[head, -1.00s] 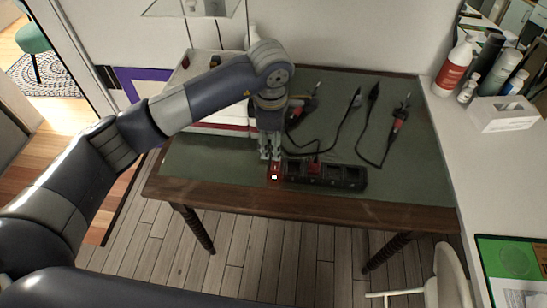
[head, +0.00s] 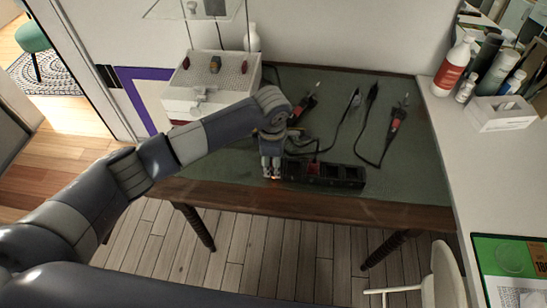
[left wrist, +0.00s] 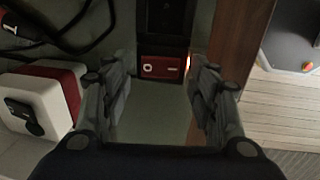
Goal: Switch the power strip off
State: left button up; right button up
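The black power strip (head: 338,176) lies near the front edge of the green-topped table. Its red switch end is mostly hidden behind my left gripper (head: 271,170) in the head view, with a small orange glow at the fingertips. In the left wrist view the strip (left wrist: 165,22) runs away from me, and its red switch (left wrist: 162,67) with a small white mark faces me between the fingers. My left gripper (left wrist: 158,82) is open, one finger on each side of the switch end. I cannot tell whether a finger touches it. My right gripper is not in view.
A white box (head: 205,100) stands at the table's back left. Black cables and red-black probes (head: 393,122) lie behind the strip. Bottles (head: 458,65) and a white tissue box (head: 502,113) stand on the right counter. The table's front right is clear.

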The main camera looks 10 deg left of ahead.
pick_arm(q)
jog(key=c, duration=0.9)
jog(key=shift+w+f+g+b, duration=0.15)
jog(key=shift+g+b, duration=0.25)
jog(key=shift+b, duration=0.25)
jog(key=shift+g+b, duration=0.3)
jog(key=o, duration=1.1)
jog(key=shift+c, duration=0.2)
jog(key=shift+r, duration=0.25)
